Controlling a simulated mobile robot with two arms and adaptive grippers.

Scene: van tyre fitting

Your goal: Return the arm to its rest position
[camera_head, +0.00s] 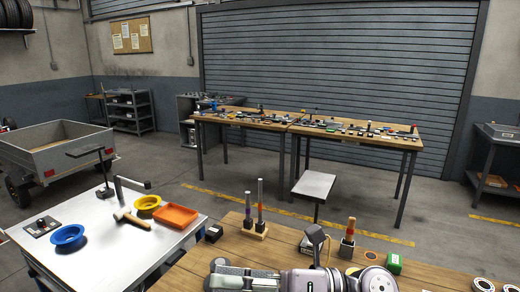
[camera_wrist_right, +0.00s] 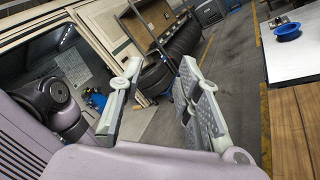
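My right gripper (camera_head: 217,274) is at the bottom edge of the head view, above the near wooden bench (camera_head: 440,278), with its arm lying across the bottom of the picture. In the right wrist view the gripper's two grey fingers stand apart with nothing between them (camera_wrist_right: 160,75), so it is open and empty. Part of the gripper is cut off by the lower edge of the head view. My left gripper is in neither view.
Beyond the arm, the bench holds a wooden peg stand (camera_head: 255,230), a small block holder (camera_head: 347,245) and a green box (camera_head: 394,263). Left stands a white table (camera_head: 110,265) with a blue bowl (camera_head: 68,237), mallet (camera_head: 131,219), yellow bowl (camera_head: 148,203) and orange tray (camera_head: 176,215).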

